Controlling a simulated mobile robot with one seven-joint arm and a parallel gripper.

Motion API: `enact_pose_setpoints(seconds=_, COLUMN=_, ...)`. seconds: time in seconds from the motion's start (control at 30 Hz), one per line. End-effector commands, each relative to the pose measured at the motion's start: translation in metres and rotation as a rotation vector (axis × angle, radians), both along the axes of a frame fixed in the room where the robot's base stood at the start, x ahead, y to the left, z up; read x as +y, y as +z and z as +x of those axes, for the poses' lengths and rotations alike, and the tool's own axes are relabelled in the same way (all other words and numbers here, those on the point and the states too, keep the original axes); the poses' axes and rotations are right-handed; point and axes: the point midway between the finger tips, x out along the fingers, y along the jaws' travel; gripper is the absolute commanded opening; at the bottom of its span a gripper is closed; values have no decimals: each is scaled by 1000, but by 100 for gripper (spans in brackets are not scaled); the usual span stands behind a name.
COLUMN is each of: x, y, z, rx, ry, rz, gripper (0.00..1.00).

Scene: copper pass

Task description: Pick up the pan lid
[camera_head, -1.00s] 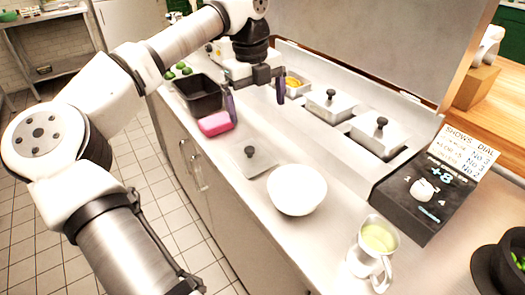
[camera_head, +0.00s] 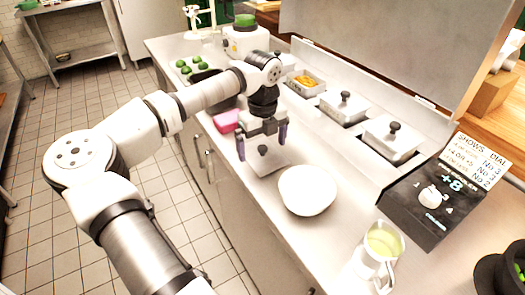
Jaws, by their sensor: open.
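A flat grey pan lid (camera_head: 266,165) with a dark knob lies on the steel counter, left of the white bowl. My gripper (camera_head: 261,147) is open, its two purple-tipped fingers pointing down, one on each side of the knob in this view. I cannot tell whether the fingers touch the lid, and nothing is seen held. Part of the lid's far side is hidden behind my gripper.
A white bowl (camera_head: 307,190) stands close on the right, a pink block (camera_head: 227,121) on the left. Two lidded pans (camera_head: 344,108) (camera_head: 391,142) sit in the back rail beside an open one with orange food (camera_head: 306,84). A jug (camera_head: 378,254) and a dial box (camera_head: 432,205) are at right.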

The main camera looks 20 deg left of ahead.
Motion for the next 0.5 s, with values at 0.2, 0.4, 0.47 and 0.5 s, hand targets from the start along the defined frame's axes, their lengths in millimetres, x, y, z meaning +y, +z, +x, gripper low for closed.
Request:
enact_pose_setpoints(seconds=0.2, x=0, y=-16, z=0, rx=-1, ry=1, rz=0, gripper=100)
enact_pose_setpoints(seconds=0.4, x=0, y=-16, z=0, rx=-1, ry=1, rz=0, gripper=96)
enact_pose_setpoints(seconds=0.47, x=0, y=-16, z=0, rx=-1, ry=1, rz=0, gripper=88)
enact_pose_setpoints(seconds=0.5, x=0, y=-16, z=0, rx=-1, ry=1, rz=0, gripper=83)
